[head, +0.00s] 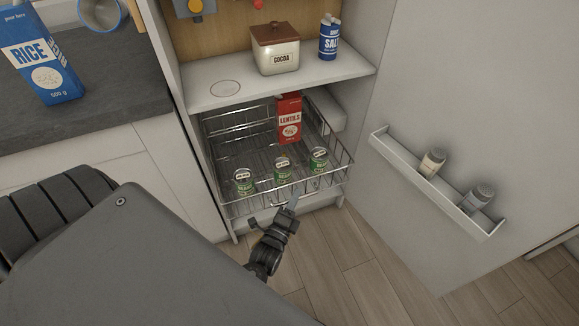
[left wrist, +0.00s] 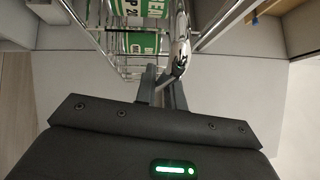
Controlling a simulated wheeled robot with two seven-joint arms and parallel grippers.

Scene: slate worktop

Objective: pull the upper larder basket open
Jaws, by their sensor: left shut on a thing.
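The upper larder basket (head: 335,182) is a chromed wire basket in the tall cupboard, standing partly out past the shelf above it. In the left wrist view the fingers (left wrist: 163,87) close at the lower end of the bright metal handle (left wrist: 181,48), with green tins behind the wires. My right gripper is not in view.
The cupboard door (head: 460,120) stands open at the right, with a door rack (head: 440,193) holding two small jars. A white shelf (head: 300,80) above carries a cocoa tin and a salt container. The wooden floor (head: 370,265) in front is clear.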

